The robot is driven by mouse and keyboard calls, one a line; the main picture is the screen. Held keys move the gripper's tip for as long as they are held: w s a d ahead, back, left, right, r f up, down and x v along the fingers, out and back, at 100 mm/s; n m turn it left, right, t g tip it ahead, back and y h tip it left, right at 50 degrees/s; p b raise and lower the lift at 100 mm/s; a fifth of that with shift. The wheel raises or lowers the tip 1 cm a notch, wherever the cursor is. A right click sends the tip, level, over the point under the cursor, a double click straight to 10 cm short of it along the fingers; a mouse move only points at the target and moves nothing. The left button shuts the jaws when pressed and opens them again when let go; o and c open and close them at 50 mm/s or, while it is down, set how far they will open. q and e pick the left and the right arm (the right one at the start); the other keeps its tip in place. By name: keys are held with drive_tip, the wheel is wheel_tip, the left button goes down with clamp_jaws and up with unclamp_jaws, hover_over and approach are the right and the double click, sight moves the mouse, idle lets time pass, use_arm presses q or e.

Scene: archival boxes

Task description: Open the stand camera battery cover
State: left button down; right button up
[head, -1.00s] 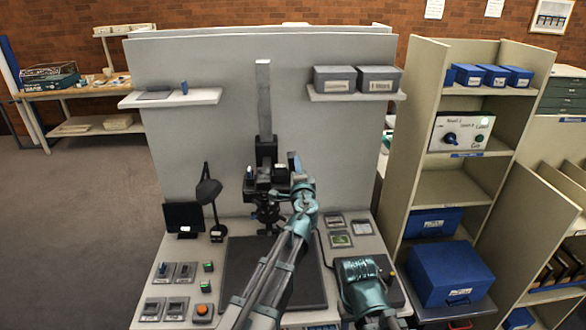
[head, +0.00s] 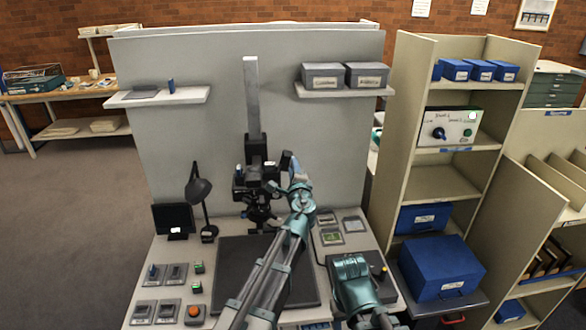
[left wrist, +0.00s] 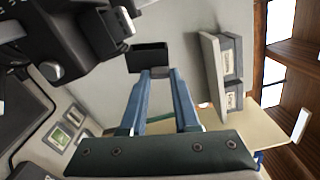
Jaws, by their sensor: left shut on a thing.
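The stand camera (head: 250,180) is a black body on a grey upright column above the dark baseboard. It also fills the upper left of the left wrist view (left wrist: 85,30). The battery cover (left wrist: 146,57) looks like a small black flap beside the camera body, with pale wall showing between them.
The dark baseboard (head: 222,265) lies below the camera. A desk lamp (head: 198,195) and small monitor (head: 172,218) stand left. Switches and small cards lie on the bench. Grey boxes (head: 324,77) sit on a wall shelf above right; a bookcase (head: 440,182) stands right.

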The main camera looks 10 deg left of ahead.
use_arm(q)
drive_tip(key=c, duration=0.6)
unclamp_jaws()
drive_tip(key=shift+c, duration=0.2)
drive_tip(key=v, duration=1.4)
drive_tip(key=shift+a, duration=0.1)
drive_tip(key=s+a+f+n+g+y, duration=0.2)
drive_tip(key=s+a+f+n+g, duration=0.2)
drive_tip(key=s+f+n+g, duration=0.55)
drive_tip(key=s+d+f+n+g+h, duration=0.2)
drive_tip(key=s+d+f+g+h, duration=0.1)
drive_tip(key=s+f, duration=0.3)
drive_tip(key=s+d+f+n+g+h, duration=0.2)
drive_tip(key=s+d+f+g, duration=0.3)
drive_tip(key=s, duration=0.4)
drive_tip(key=shift+d+f+h, duration=0.2)
drive_tip(key=shift+f+h, duration=0.2)
drive_tip(key=shift+f, duration=0.25)
